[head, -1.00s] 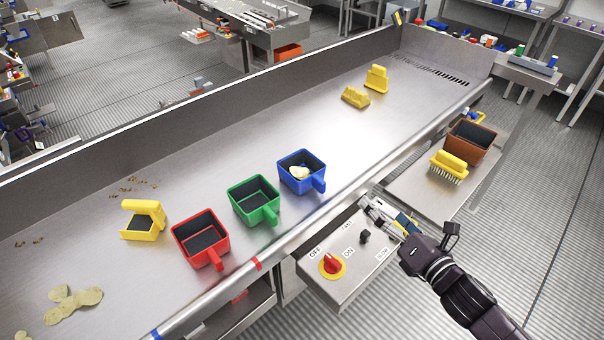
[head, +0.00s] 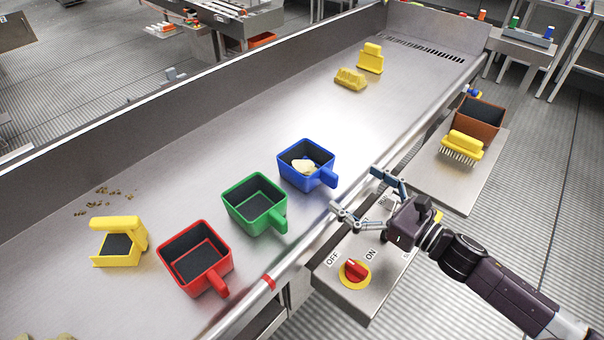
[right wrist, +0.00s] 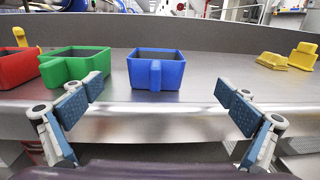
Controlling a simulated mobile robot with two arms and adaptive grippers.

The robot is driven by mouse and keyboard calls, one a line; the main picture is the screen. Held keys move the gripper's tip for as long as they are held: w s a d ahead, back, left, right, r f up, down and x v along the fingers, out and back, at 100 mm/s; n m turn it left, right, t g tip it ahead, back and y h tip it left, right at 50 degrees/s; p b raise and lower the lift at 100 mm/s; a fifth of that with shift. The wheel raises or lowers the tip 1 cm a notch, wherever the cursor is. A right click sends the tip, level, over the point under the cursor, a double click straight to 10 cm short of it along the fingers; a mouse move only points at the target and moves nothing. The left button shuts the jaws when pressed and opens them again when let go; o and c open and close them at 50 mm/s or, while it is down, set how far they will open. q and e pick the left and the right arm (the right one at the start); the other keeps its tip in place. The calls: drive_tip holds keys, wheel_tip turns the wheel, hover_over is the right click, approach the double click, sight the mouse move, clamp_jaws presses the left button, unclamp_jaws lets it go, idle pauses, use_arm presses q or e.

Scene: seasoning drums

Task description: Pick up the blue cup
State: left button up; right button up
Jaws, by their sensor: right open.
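The blue cup (head: 305,163) is square, with a dark inside and pale chips in it. It stands upright on the metal table, its handle pointing toward the table's front edge. My right gripper (head: 352,190) is open and empty, just in front of the table edge near the handle, apart from the cup. In the right wrist view the blue cup (right wrist: 156,70) stands ahead between the open fingers (right wrist: 158,108), its handle facing me. My left gripper is not in view.
A green cup (head: 255,203) stands left of the blue one, then a red cup (head: 195,258) and a yellow scoop (head: 118,240). A control box (head: 345,285) with a red knob sits below the table edge. The table behind the blue cup is clear.

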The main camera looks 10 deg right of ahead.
sight(322, 170)
drive_tip(key=shift+w+a+f, duration=0.2)
drive_tip(key=shift+w+f, duration=0.15)
drive_tip(key=shift+f, duration=0.2)
drive_tip(key=shift+w+a, duration=0.2)
drive_tip(key=shift+w, duration=0.05)
drive_tip(key=shift+w+a+r, duration=0.25)
drive_tip(key=shift+w+a, duration=0.1)
drive_tip(key=shift+w, duration=0.1)
drive_tip(key=shift+a+p+x, duration=0.15)
drive_tip(key=shift+p+x, duration=0.45)
drive_tip(key=shift+x, duration=0.7)
drive_tip(key=shift+a+p+x, duration=0.15)
drive_tip(key=shift+p+x, duration=0.4)
drive_tip(key=shift+x, duration=0.7)
drive_tip(key=shift+w+a+r, duration=0.1)
drive_tip(key=shift+w+a, duration=0.15)
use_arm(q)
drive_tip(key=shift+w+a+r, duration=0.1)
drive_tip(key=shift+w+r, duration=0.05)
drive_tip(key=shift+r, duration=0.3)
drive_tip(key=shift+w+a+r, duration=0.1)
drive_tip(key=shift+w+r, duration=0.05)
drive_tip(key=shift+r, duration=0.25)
use_arm(e)
drive_tip(key=shift+c, duration=0.6)
drive_tip(key=c, duration=1.2)
drive_tip(key=shift+c, duration=0.2)
